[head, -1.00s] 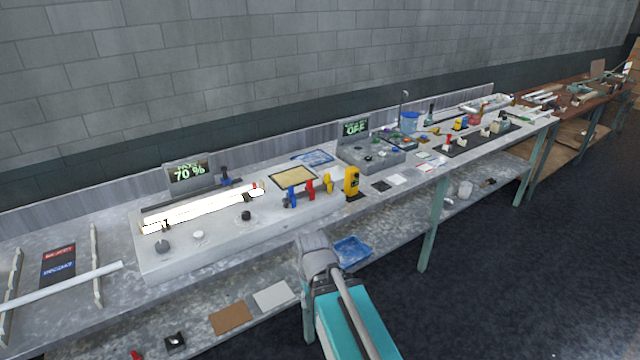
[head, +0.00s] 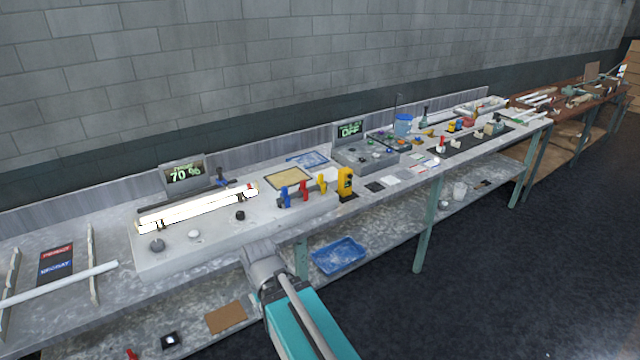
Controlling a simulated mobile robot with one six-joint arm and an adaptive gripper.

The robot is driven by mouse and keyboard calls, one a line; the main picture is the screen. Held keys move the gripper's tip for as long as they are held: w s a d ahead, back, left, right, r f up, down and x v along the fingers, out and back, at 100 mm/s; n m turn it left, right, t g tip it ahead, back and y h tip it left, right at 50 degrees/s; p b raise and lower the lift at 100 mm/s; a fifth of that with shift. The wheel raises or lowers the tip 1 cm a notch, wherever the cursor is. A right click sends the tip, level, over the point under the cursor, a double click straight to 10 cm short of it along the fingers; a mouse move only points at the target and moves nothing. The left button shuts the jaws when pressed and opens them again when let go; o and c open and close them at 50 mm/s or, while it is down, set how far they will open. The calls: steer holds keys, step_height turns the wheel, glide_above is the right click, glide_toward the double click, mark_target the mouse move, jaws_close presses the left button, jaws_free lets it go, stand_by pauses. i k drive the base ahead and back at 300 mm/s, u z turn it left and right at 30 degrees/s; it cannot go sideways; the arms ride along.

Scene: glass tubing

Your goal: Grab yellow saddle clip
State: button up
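A small yellow clip (head: 322,184) stands at the front of the bench, just right of the red clip (head: 303,188) and the blue clip (head: 285,197). It looks upright. A larger yellow device (head: 345,182) on a dark base stands close to its right. My arm, teal and grey, reaches up from the bottom of the head view to the bench's front edge, below and left of the clips. I cannot make out my gripper's fingers, and nothing is seen held.
A glowing tube lies on the grey light unit (head: 195,250) at left, with a 70 % display (head: 184,174) behind. A grey control box (head: 365,157) reads OFF. A blue tray (head: 339,256) sits on the lower shelf. The dark floor (head: 480,250) at right is clear.

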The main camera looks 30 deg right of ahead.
mark_target(320, 180)
steer(key=u, duration=0.05)
steer(key=i, duration=1)
